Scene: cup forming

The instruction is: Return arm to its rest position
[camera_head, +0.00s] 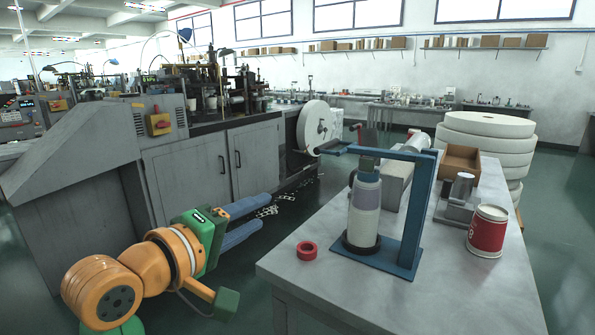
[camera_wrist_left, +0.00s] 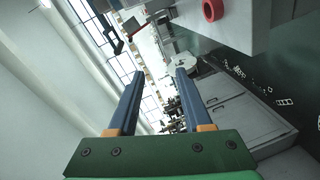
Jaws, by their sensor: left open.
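My left gripper (camera_head: 263,212) reaches in from the left on an orange arm with a green body. Its two blue fingers are apart and point toward the right, over the floor between the machine cabinet and the grey table. In the left wrist view the fingers (camera_wrist_left: 161,76) are open with nothing between them. The gripper touches nothing that I can see. My right gripper is not in view.
The tape roll also shows in the wrist view (camera_wrist_left: 213,10). The machine cabinet (camera_head: 190,180) stands behind my arm. White scraps lie on the floor.

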